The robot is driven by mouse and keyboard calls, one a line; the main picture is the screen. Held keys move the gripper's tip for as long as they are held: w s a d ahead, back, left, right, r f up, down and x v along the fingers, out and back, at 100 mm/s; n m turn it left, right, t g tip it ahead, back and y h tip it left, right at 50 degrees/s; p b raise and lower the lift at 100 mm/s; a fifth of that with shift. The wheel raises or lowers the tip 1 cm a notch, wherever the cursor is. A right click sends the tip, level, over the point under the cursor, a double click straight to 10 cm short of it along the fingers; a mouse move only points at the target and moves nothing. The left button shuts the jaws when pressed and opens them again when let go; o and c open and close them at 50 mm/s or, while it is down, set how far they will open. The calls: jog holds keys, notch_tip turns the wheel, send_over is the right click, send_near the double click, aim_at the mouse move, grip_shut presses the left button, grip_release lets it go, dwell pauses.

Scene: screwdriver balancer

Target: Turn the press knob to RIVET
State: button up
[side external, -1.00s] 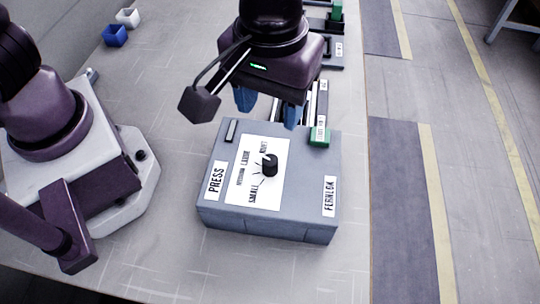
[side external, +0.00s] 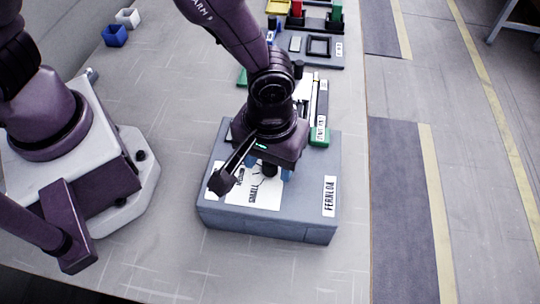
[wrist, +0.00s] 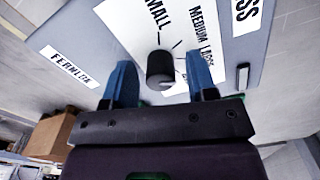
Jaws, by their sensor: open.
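The press box (side external: 285,222) is a grey-blue block with a white dial plate (side external: 240,197) and a black knob (side external: 268,170). In the wrist view, the knob (wrist: 160,68) stands between the two blue fingers of my gripper (wrist: 161,62), with a visible gap on each side. My gripper (side external: 271,172) is open, low over the box. The wrist view shows SMALL, MEDIUM and LARGE on the plate (wrist: 130,22). The RIVET label is mostly hidden by the right finger.
A FERNLOK label (side external: 329,196) is on the box's right side. Behind the box are a green-ended rack (side external: 319,137) and a dark fixture (side external: 318,46). Blue (side external: 115,36) and white (side external: 127,18) bins stand far left. The table in front is clear.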

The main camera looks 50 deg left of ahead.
jog(key=c, duration=0.9)
jog(key=shift+m, duration=0.4)
jog(key=m, duration=0.3)
jog(key=shift+m, duration=2.5)
jog(key=o, duration=0.9)
